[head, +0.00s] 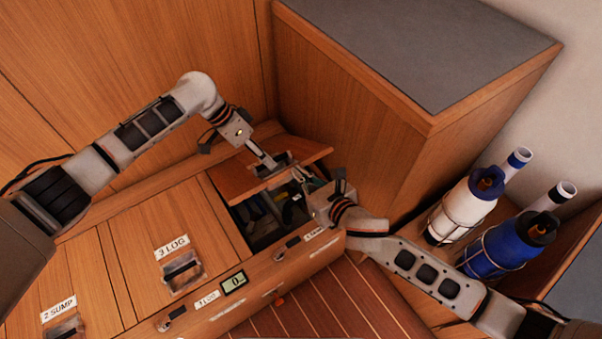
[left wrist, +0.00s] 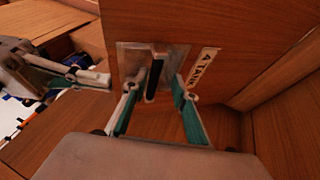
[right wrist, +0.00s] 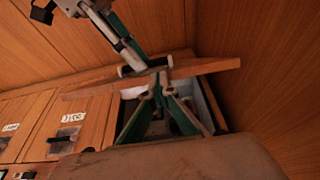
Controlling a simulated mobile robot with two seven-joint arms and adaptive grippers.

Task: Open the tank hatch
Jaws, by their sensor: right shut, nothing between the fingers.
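The tank hatch lid (head: 236,181) is tilted up, with a dark opening (head: 262,222) below it. Its label, 4 TANK (left wrist: 203,67), shows in the left wrist view. My left gripper (head: 268,161) is at the lid's recessed handle (left wrist: 154,80). Its fingers (left wrist: 160,78) stand apart on either side of the black bar, with a gap visible at the right finger. My right gripper (head: 303,178) is shut and empty by the raised lid's edge. In the right wrist view its closed fingertips (right wrist: 160,90) are at the opening, just below the lid (right wrist: 205,72).
Hatches labelled 3 LOG (head: 182,268) and 2 SUMP (head: 62,330) lie closed to the left. A tall wooden cabinet (head: 350,110) stands right behind the opening. A white bottle (head: 463,212) and a blue bottle (head: 497,250) stand at right, near my right arm.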

